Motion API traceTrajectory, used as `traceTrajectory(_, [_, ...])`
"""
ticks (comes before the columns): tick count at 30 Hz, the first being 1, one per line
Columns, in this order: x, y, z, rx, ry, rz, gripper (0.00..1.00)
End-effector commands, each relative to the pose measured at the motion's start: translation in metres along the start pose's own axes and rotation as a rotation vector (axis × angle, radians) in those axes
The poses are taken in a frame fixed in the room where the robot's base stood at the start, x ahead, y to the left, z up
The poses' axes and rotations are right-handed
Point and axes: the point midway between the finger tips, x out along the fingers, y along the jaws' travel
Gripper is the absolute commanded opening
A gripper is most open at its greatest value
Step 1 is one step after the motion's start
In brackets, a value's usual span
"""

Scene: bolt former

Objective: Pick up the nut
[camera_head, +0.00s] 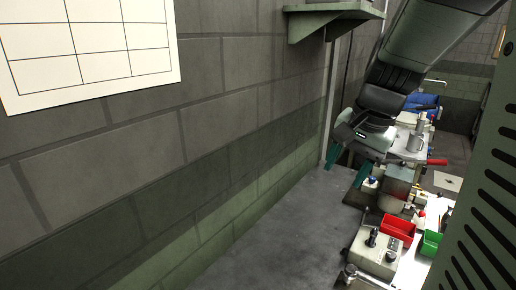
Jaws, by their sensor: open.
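My gripper (347,167) hangs from the dark arm right of the picture's middle. Its two teal fingers are spread apart, with nothing visible between them. It appears in front of or above the left side of the machine bench (411,272); the exact gap cannot be judged. I cannot make out the nut in this view. It may be too small to tell or hidden by the arm, the machine parts or the bin walls.
A red bin (397,229) and a green bin (431,243) stand on the bench beside a grey control box (376,246) with dark knobs. A red-ended handle (437,162) sticks out right. A slotted green panel (490,200) blocks the right edge. Grey floor (285,235) is clear.

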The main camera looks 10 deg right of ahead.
Motion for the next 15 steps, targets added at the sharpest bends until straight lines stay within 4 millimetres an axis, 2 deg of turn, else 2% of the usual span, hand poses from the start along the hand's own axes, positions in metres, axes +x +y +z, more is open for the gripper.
traceTrajectory(1, [0.016,0.016,-0.027,0.095,-0.011,0.017,0.55])
traceTrajectory(5, [0.054,0.062,-0.086,0.324,-0.019,0.054,0.55])
traceTrajectory(6, [0.067,0.08,-0.103,0.391,-0.019,0.067,0.55])
traceTrajectory(8, [0.087,0.109,-0.125,0.49,-0.017,0.09,0.55])
traceTrajectory(12, [0.136,0.189,-0.165,0.708,-0.004,0.153,0.55])
traceTrajectory(15, [0.169,0.246,-0.18,0.837,0.005,0.199,0.55])
